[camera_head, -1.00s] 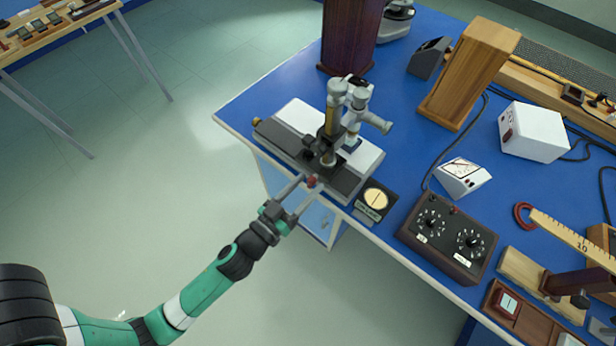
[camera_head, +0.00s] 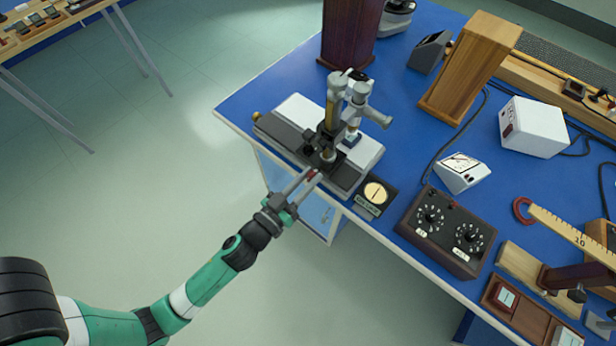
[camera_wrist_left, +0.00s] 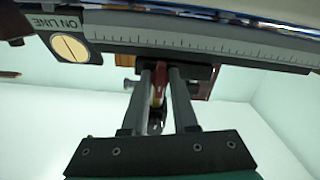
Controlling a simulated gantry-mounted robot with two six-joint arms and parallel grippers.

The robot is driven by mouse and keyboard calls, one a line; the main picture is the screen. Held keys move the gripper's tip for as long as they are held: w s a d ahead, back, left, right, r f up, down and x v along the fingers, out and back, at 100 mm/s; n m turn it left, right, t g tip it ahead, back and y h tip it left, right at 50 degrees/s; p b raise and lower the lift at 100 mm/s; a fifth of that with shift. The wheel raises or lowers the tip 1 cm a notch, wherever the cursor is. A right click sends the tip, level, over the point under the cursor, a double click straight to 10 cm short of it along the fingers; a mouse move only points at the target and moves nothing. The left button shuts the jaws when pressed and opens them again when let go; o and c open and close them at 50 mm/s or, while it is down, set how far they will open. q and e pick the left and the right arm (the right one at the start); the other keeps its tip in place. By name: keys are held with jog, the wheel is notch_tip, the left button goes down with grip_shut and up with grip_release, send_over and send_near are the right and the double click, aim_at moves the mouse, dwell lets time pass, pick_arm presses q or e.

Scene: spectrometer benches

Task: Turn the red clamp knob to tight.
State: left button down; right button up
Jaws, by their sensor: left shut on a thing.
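The red clamp knob (camera_head: 312,174) is on the near side of the travelling microscope (camera_head: 330,130), low on its carriage. My left gripper (camera_head: 308,178) reaches it from the near left and is shut on it. In the left wrist view the red knob (camera_wrist_left: 159,84) shows between the two long grey fingers of my left gripper (camera_wrist_left: 163,78), which hide part of it. The graduated scale rail (camera_wrist_left: 205,50) of the instrument runs across just beyond. My right gripper is not in view.
A dial box marked ON LINE (camera_head: 375,196) stands right of the microscope. A two-dial box (camera_head: 446,233), a meter (camera_head: 462,173) and a wooden block (camera_head: 470,68) stand further right on the blue bench (camera_head: 288,83). The floor left of the bench is clear.

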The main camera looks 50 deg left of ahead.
pick_arm(q)
jog(key=m, duration=1.3)
jog(key=shift+m, duration=0.3)
jog(key=shift+m+p, duration=0.45)
jog(key=shift+m, duration=1.75)
jog(key=c, duration=0.7)
grip_release()
jog(key=shift+s+f, duration=0.1)
